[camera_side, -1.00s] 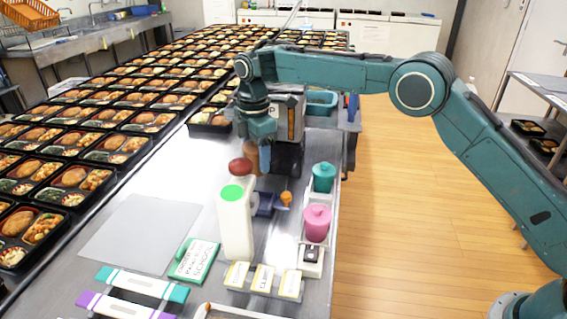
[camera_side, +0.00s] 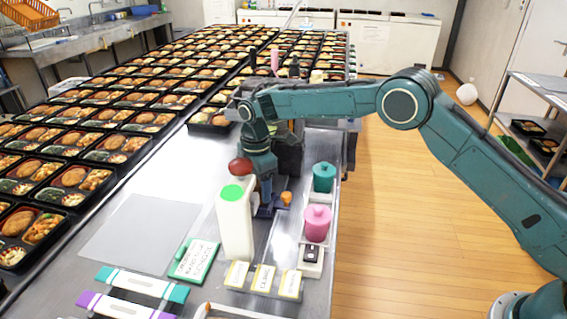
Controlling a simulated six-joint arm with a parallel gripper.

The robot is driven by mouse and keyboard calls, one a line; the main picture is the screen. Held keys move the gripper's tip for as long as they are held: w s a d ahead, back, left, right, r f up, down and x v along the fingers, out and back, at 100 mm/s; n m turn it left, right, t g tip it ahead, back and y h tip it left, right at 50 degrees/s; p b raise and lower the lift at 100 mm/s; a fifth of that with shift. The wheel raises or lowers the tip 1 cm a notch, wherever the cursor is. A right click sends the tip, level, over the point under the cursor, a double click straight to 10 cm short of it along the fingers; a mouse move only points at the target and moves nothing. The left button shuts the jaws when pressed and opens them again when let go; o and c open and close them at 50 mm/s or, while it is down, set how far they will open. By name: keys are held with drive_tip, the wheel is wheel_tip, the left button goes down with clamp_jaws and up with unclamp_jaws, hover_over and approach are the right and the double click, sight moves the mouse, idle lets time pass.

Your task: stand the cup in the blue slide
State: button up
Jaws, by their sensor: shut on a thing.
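My gripper (camera_side: 265,187) points down, low over the table behind the white bottle with the green cap (camera_side: 235,222). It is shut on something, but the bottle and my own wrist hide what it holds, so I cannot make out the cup. The blue slide (camera_side: 266,211) lies just under the fingers, partly hidden by the bottle. A small orange piece (camera_side: 286,198) is at its right end. I cannot tell whether the held thing touches the slide.
A teal lidded pot (camera_side: 324,178) and a pink lidded pot (camera_side: 317,222) stand to the right. A dark red round top (camera_side: 240,166) shows behind the bottle. Label cards (camera_side: 263,279) are in front. Bento trays (camera_side: 72,178) fill the left. The grey mat (camera_side: 140,232) is bare.

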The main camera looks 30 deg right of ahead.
drive_tip(key=shift+f, duration=0.55)
drive_tip(key=shift+f, duration=0.15)
drive_tip(key=o, duration=1)
wheel_tip(320, 180, up, 11)
drive_tip(key=shift+r, duration=0.65)
